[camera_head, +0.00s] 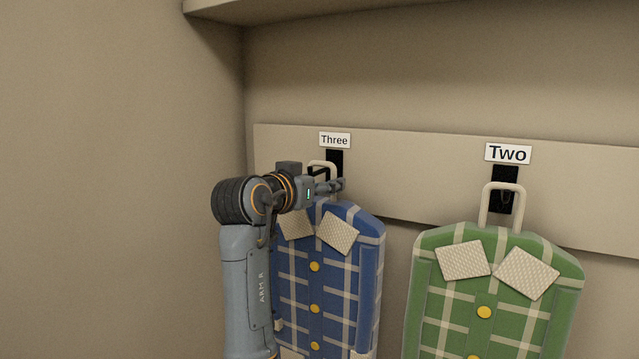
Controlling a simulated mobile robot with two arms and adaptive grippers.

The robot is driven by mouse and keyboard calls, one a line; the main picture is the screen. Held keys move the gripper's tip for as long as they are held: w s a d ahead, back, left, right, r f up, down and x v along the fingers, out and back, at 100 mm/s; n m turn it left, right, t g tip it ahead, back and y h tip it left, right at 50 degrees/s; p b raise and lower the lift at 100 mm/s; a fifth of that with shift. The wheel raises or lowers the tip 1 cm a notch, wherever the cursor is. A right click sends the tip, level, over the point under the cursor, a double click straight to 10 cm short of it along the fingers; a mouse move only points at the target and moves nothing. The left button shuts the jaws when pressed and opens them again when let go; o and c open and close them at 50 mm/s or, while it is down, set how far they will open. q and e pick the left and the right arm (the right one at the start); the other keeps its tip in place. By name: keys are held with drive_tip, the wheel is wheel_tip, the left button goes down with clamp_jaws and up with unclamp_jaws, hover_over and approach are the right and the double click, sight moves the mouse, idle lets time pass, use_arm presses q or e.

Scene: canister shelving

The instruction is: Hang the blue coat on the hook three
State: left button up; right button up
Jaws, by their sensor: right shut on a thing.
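The blue plaid coat (345,285), with yellow buttons and a pale collar, hangs upright in front of the rail at hook three. Its pale top loop (322,164) is up against the black hook three (337,158), under the sign "Three" (334,140). My right gripper (334,187) is shut on the coat at the loop's lower part, just above the collar. The gripper and arm cover the coat's left side and part of the loop. I cannot tell whether the loop is over the hook's tip. My left gripper is not in view.
A green plaid coat (490,285) hangs by its loop at hook two (505,190), under the sign "Two" (508,153), to the right. The beige rail (420,165) runs along the back wall. A side wall stands close on the left and a shelf (300,8) is overhead.

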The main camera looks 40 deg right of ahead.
drive_tip(key=shift+f, duration=0.1)
idle(0.3)
drive_tip(key=o, duration=1.6)
drive_tip(key=shift+s+a, duration=0.1)
drive_tip(key=shift+f, duration=0.2)
drive_tip(key=v, duration=1.2)
drive_tip(key=shift+r, duration=0.2)
